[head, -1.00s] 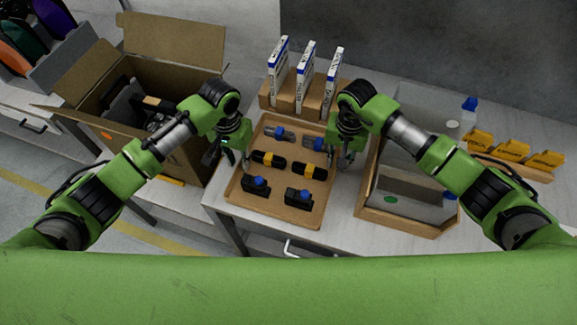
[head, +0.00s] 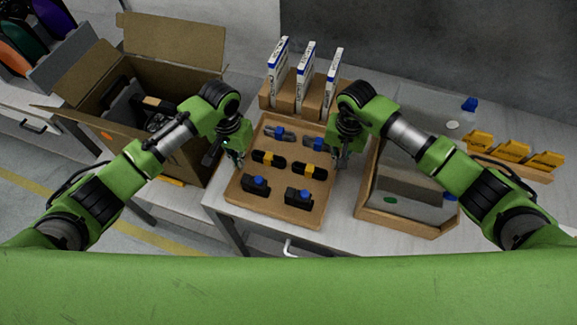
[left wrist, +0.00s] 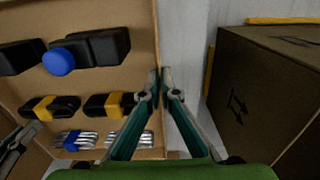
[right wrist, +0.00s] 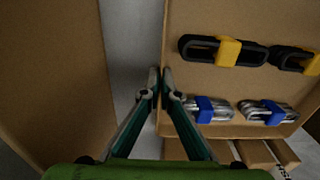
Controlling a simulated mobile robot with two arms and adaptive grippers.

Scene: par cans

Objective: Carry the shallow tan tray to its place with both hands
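The shallow tan tray (head: 272,214) lies on the grey table between my arms. It holds black blocks with blue knobs (head: 257,187), black and yellow clips (head: 268,160) and metal pieces with blue bands (head: 279,134). My left gripper (head: 238,162) is shut on the tray's left wall, which shows between its fingertips in the left wrist view (left wrist: 160,82). My right gripper (head: 339,162) is shut on the right wall, also seen in the right wrist view (right wrist: 161,80). The tray appears level.
An open cardboard box (head: 183,60) stands left of the tray. A wooden rack with upright white boxes (head: 305,78) stands behind it. A wooden-framed bin (head: 405,222) is close on the right, with yellow holders (head: 512,150) beyond. Little free table shows around the tray.

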